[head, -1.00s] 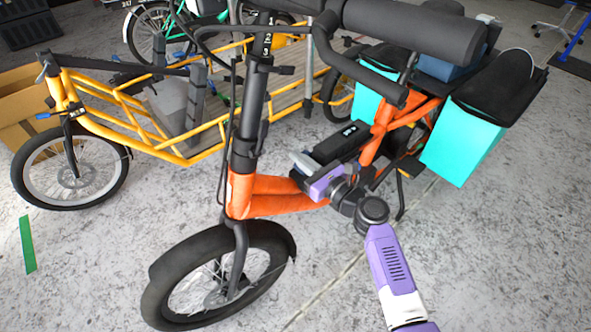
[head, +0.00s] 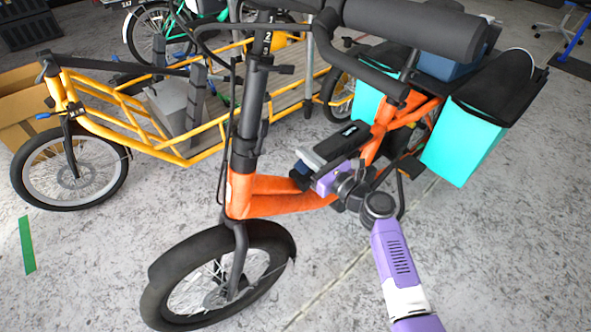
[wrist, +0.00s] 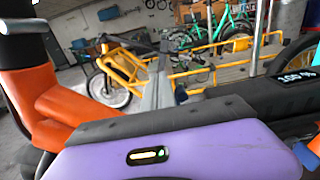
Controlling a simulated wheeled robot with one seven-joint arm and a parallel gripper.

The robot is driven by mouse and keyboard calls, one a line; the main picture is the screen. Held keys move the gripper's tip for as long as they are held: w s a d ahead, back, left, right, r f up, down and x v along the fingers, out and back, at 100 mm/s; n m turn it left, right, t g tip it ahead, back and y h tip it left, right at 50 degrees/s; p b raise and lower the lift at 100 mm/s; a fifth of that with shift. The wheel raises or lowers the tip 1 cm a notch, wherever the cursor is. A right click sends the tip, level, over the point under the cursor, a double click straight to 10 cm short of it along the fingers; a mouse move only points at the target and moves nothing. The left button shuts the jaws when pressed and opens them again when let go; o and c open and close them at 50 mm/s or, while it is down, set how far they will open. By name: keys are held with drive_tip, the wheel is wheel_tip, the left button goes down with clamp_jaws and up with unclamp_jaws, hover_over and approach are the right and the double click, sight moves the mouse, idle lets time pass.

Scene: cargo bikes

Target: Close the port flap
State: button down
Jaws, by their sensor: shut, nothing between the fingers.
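The orange cargo bike (head: 285,195) stands in the middle of the head view. A black battery (head: 342,142) with a small lit display lies on its frame; the display end also shows at the right of the wrist view (wrist: 292,80). My gripper (head: 304,157) is shut and empty, beside the front end of the battery, just above the orange frame tube. In the wrist view its grey fingers (wrist: 158,72) point away, together. I cannot make out the port flap; my gripper and wrist cover part of that area. Whether the fingers touch the bike I cannot tell.
A turquoise pannier (head: 462,143) is at the right. A yellow cargo bike (head: 135,125) stands behind at the left.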

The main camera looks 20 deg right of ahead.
sight(303, 166)
drive_tip(key=shift+f+b, duration=0.3)
drive_tip(key=shift+f, duration=0.15)
drive_tip(key=shift+r, duration=0.15)
drive_tip(key=shift+s+a+r+p, duration=0.1)
drive_tip(key=shift+a+r+p, duration=0.15)
drive_tip(key=shift+r+p, duration=1.35)
drive_tip(key=shift+s+a+r+p, duration=0.1)
drive_tip(key=shift+a+r+p, duration=0.1)
drive_tip(key=shift+r+p, duration=1.35)
drive_tip(key=shift+f, duration=0.2)
